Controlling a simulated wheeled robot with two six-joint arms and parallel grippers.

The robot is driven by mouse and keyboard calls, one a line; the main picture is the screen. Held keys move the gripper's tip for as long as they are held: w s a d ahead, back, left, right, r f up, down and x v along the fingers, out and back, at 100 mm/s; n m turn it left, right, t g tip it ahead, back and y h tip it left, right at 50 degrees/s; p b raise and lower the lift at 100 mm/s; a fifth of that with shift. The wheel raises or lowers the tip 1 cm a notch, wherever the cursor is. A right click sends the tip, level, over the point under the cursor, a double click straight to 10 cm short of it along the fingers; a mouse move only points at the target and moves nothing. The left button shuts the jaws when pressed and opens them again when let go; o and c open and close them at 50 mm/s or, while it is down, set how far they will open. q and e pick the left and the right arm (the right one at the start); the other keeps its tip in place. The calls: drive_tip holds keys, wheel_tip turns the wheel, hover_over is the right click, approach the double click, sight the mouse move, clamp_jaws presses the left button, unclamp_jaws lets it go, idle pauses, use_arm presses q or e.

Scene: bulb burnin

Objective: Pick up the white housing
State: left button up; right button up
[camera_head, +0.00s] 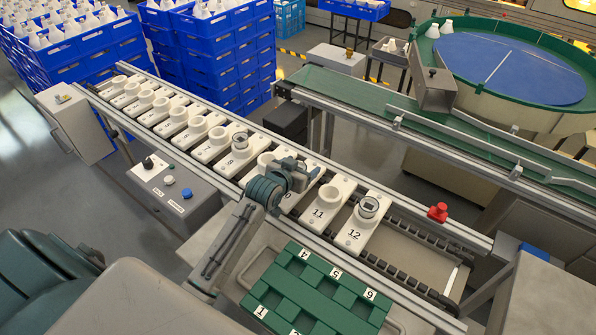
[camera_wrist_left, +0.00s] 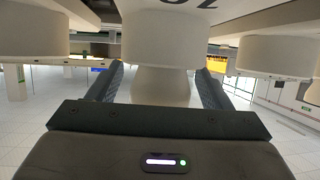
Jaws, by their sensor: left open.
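White cup-shaped housings stand on white plates in a row along the conveyor (camera_head: 222,185). One housing (camera_head: 328,194) is on the plate marked 11; another on plate 12 (camera_head: 352,240) has a metal-rimmed insert. My left gripper (camera_head: 306,174) is over the row just left of plate 11, and its wrist hides most of the plate there. In the left wrist view the gripper (camera_wrist_left: 156,85) is open, with a white housing (camera_wrist_left: 160,88) between its fingers. I cannot tell whether they touch it. My right gripper is not in view.
A green tray (camera_head: 286,262) with numbered pockets lies in front of the row. A red button (camera_head: 438,212) is at the conveyor's right end, and a grey control box (camera_head: 165,187) is at its left front. A green belt (camera_head: 350,92) runs behind.

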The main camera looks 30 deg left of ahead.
use_arm(q)
drive_tip(key=shift+c, duration=0.2)
drive_tip(key=c, duration=1)
drive_tip(key=shift+r, duration=0.1)
